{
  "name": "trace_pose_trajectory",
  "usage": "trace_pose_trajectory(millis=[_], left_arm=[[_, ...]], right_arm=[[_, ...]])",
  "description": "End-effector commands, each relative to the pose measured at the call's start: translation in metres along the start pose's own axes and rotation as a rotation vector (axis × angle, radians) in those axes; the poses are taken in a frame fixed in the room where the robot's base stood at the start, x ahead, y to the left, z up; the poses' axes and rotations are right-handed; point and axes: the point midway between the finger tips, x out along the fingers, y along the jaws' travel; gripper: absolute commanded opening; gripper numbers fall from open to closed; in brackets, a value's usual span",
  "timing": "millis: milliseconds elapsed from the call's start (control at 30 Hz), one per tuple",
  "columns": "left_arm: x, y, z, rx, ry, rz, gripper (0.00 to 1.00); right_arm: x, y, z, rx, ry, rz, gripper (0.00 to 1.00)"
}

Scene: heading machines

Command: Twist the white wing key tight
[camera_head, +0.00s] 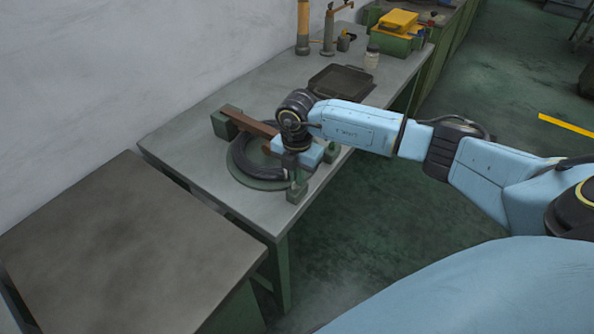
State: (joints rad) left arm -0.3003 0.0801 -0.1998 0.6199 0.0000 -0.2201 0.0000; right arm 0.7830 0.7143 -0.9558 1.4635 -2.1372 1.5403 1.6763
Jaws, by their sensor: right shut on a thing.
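My right gripper (297,172) points down at the near right side of a round clamping fixture on the bench. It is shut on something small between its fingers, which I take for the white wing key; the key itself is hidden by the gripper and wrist. A brown bar (250,124) runs across the ring from a grey-green block (227,122) at the far left. Another small block (297,194) stands below the gripper at the near edge. My left gripper is out of view.
The fixture stands on a grey bench (190,140) along a wall. A dark tray (341,82) lies behind the wrist, with a small jar (372,57) and a green box with yellow lid (397,25) beyond. A dark-topped table (120,250) at the near left is clear.

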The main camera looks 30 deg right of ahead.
Motion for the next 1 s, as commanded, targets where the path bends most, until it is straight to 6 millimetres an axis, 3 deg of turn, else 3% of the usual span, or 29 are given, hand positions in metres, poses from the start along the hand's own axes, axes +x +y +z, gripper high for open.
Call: trace_pose_trajectory(millis=[733,900,1000], left_arm=[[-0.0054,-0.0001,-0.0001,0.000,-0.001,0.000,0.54],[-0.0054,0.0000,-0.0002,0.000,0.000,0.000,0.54],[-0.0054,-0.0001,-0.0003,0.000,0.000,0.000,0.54]], right_arm=[[0.0046,-0.0024,-0.0029,0.092,0.006,-0.010,0.00],[0.0046,-0.0027,-0.0027,0.091,0.006,-0.011,0.25],[0.0036,-0.0022,-0.0020,0.091,0.004,-0.008,0.27]])
